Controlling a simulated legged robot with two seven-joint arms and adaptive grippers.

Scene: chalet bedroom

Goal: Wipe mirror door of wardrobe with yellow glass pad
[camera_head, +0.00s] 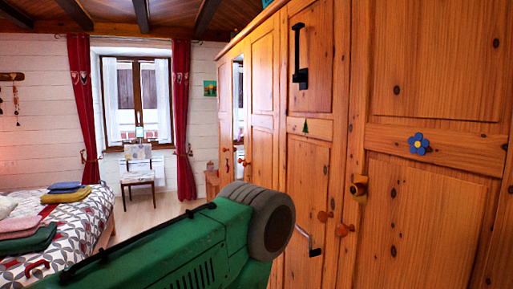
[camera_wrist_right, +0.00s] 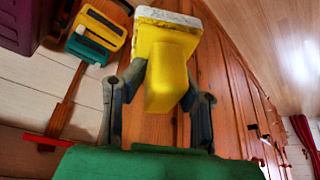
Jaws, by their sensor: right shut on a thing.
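The wardrobe (camera_head: 325,150) is a long row of knotty pine doors along the right of the head view. The mirror door (camera_head: 238,100) shows as a narrow, steeply angled strip toward its far end. In the right wrist view my right gripper (camera_wrist_right: 162,80) is shut on the yellow glass pad (camera_wrist_right: 168,75), a yellow block with a whitish layer at its far end. Wooden panels (camera_wrist_right: 220,85) lie behind the pad; I cannot tell whether it touches them. The pad is not visible in the head view. My left gripper is not in view.
The bed (camera_head: 85,215) with folded cloths stands at the left. A chair (camera_head: 138,170) stands before the window, with open floor (camera_head: 150,212) between. Knobs (camera_head: 343,230) and dark hooks (camera_head: 300,72) stick out from the wardrobe doors. A yellow-green object (camera_wrist_right: 97,35) shows in the wrist view.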

